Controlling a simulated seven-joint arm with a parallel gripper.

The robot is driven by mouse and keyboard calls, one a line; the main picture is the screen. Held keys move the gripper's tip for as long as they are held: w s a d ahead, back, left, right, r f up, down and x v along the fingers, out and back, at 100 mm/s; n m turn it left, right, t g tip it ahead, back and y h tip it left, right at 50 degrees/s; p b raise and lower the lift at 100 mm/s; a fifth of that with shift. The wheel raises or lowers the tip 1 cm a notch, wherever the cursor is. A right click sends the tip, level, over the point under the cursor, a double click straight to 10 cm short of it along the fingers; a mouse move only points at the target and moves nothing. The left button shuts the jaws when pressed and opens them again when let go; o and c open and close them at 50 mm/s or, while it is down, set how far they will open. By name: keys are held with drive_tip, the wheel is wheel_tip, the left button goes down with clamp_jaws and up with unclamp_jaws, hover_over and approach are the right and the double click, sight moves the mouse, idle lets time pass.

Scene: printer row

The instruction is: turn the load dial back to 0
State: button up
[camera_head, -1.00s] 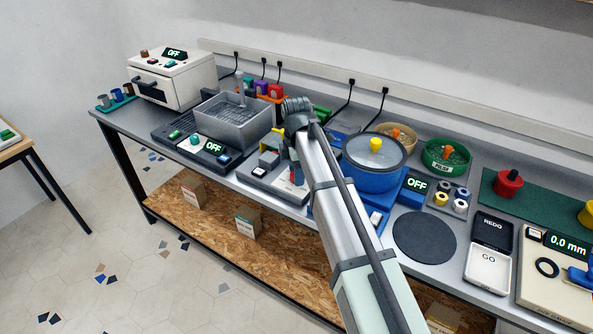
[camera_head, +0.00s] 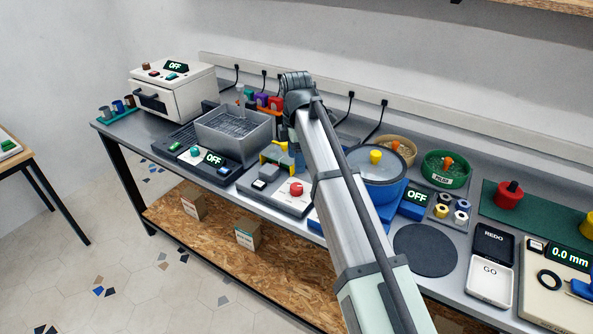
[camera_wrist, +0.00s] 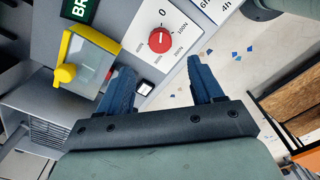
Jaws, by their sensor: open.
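The load dial (camera_wrist: 160,40) is a round red knob on a white scale plate (camera_wrist: 180,22) marked 0 and several newton values. In the wrist view it lies just beyond and between my fingertips, not gripped. Which mark its pointer faces is too small to tell. In the head view the red dial (camera_head: 296,188) sits on a grey machine at the bench's front edge, left of my arm. My gripper (camera_wrist: 161,66) has two blue fingers, spread apart and empty.
A yellow-framed clear guard (camera_wrist: 88,60) stands left of the dial, close to my left finger. A small square button (camera_wrist: 145,89) lies between the fingers. The floor lies open beyond the bench edge.

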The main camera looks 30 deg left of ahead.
drive_tip(key=shift+r, duration=2.05)
